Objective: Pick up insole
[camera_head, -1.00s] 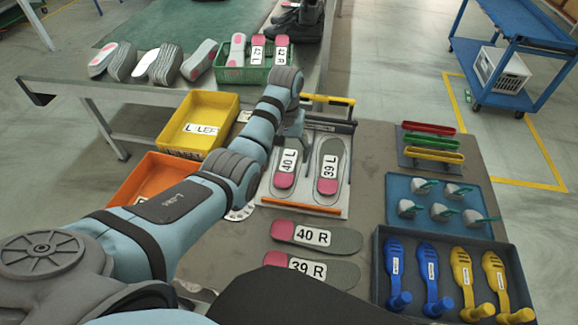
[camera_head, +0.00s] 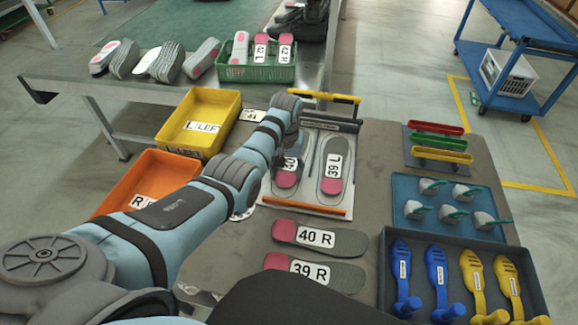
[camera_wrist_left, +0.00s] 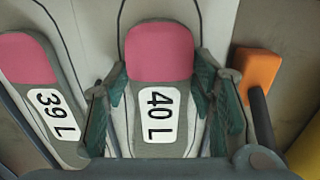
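The insole labelled 40 L (camera_head: 286,180), grey with a pink heel, lies on a pale board (camera_head: 318,209). In the left wrist view the 40 L insole (camera_wrist_left: 160,55) sits between my left fingers. My left gripper (camera_head: 291,154) is low over this insole and hides its upper part in the head view. Its two fingers (camera_wrist_left: 162,88) are apart, one along each side of the insole; whether they touch it I cannot tell. The 39 L insole (camera_head: 332,172) lies to the right on the board. Insoles 40 R (camera_head: 345,242) and 39 R (camera_head: 345,277) lie in front. My right gripper is not in view.
A yellow bin (camera_head: 230,108) and an orange bin (camera_head: 122,192) stand left. A yellow-handled bar (camera_head: 338,98) spans the board's back and an orange strip (camera_head: 325,212) its front. A dark tray (camera_head: 386,262) of blue and yellow shoe forms stands right.

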